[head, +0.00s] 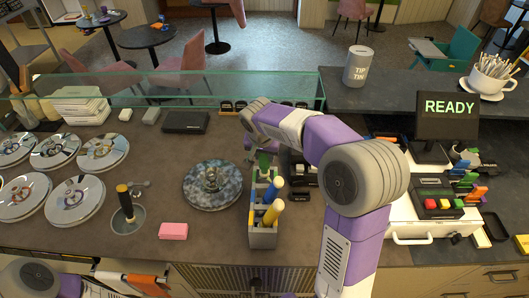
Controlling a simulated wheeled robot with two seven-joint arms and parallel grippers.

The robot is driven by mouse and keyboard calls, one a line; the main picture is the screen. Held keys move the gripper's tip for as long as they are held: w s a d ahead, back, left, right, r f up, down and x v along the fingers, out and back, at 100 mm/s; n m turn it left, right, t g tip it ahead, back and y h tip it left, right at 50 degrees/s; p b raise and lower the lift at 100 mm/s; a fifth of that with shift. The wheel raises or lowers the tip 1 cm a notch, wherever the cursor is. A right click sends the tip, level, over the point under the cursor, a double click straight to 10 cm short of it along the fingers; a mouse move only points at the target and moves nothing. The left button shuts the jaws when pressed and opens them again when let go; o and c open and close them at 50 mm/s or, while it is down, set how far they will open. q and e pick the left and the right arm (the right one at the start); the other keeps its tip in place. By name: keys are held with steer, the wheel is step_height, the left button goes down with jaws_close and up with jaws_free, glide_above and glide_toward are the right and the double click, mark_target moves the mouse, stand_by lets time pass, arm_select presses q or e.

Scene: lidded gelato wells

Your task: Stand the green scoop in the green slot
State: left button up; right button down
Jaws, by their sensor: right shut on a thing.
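The green scoop (263,163) shows as a short green handle at the far end of the grey slotted holder (263,238). My right gripper (262,152) is above the holder's far end, pointing down and shut on the green scoop. My right arm hides part of the fingers. The scoop looks about upright, but I cannot tell whether its lower end is inside the green slot. A blue-handled scoop (272,189) and a yellow-handled scoop (273,212) stand tilted in the nearer slots. My left gripper is out of view; only part of my left arm shows at bottom left.
A speckled round lid (212,184) lies left of the holder. A glass guard (190,89) runs behind. The register (438,206) stands right.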

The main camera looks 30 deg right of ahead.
mark_target(264, 166)
step_height(264, 166, down, 7)
steer(key=b, duration=0.5)
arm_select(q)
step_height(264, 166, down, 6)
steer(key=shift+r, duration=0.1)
arm_select(e)
steer(key=shift+r, duration=0.1)
steer(key=c, duration=0.6)
jaws_free()
steer(key=shift+c, duration=0.2)
arm_select(q)
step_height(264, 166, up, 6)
steer(key=p, duration=0.6)
arm_select(e)
steer(key=w+d+v, duration=0.1)
steer(key=v, duration=0.8)
steer(key=shift+r, duration=0.25)
